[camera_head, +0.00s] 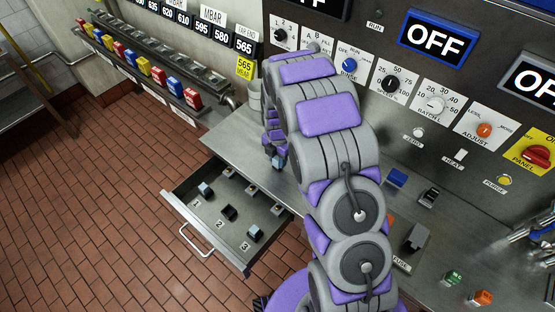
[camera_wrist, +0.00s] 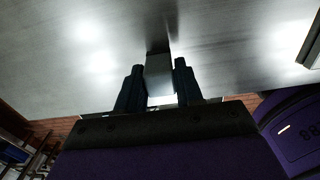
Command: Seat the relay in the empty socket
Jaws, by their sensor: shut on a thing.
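My gripper (camera_wrist: 158,66) is shut on a small block with a pale grey face and a dark end, which I take as the relay (camera_wrist: 159,78); it sits between the two dark fingers in the wrist view. In the head view the relay (camera_head: 279,163) is a small blue-grey block below my purple and grey arm, above the bench near the open drawer (camera_head: 181,207).
A control panel with knobs and OFF displays (camera_head: 436,41) rises behind the bench. A blue block (camera_head: 396,178), a black switch-like part (camera_head: 429,197) and a grey part (camera_head: 417,238) stand right of my arm. Bare bench (camera_head: 236,130) lies left of it.

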